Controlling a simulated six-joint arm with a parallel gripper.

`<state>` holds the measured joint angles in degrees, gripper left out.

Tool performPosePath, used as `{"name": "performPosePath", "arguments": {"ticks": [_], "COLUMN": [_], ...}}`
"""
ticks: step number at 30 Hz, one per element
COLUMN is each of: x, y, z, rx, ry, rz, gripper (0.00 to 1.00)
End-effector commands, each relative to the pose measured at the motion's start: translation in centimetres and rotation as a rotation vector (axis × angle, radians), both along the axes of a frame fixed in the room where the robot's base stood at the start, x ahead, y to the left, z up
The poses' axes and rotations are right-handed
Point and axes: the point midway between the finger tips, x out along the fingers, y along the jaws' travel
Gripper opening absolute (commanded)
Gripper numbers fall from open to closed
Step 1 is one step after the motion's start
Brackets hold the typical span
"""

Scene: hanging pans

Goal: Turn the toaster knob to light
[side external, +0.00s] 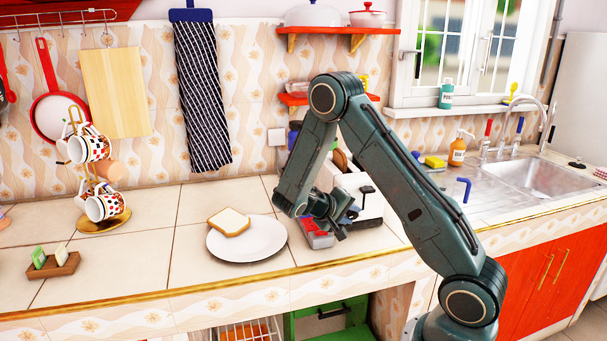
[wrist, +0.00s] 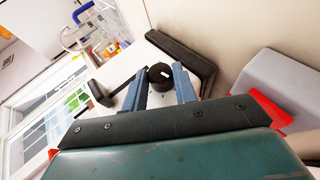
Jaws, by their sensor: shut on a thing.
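The white toaster (side external: 368,205) stands on the counter behind my gripper, with brown bread (side external: 341,160) in its top and a black lever (side external: 366,189) on its front. In the wrist view the toaster's white face (wrist: 140,62) carries the round black knob (wrist: 160,70), which has a small white mark. My gripper (wrist: 162,84) is shut on the knob, with one blue-grey finger on each side of it. The lever (wrist: 100,94) is left of the fingers. In the side view my gripper (side external: 347,214) hides the knob. The setting labels cannot be read.
A white plate (side external: 248,242) with a bread slice (side external: 229,222) lies left of my gripper. A grey and red object (side external: 317,236) sits close by, beside the toaster. The sink (side external: 535,175) is at the right. The counter left of the plate is mostly clear.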

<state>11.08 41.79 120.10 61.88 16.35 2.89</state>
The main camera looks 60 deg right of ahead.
Motion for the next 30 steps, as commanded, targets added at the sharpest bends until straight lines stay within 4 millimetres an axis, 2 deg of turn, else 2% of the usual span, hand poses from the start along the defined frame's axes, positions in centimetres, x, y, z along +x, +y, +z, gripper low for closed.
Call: {"name": "performPosePath", "arguments": {"ticks": [5, 6, 9, 22, 30], "x": [0.0, 0.0, 0.0, 0.1, 0.9], "y": [0.0, 0.0, 0.0, 0.3, 2.1], "z": [0.0, 0.0, 0.0, 0.2, 1.4], "rx": [0.000, 0.000, 0.001, 0.000, 0.000], "ry": [0.001, 0.001, 0.000, -0.001, -0.004], "rz": [0.001, 0.001, 0.000, 0.001, 0.004], "gripper": [0.05, 0.30, 0.49, 0.50, 0.50]}}
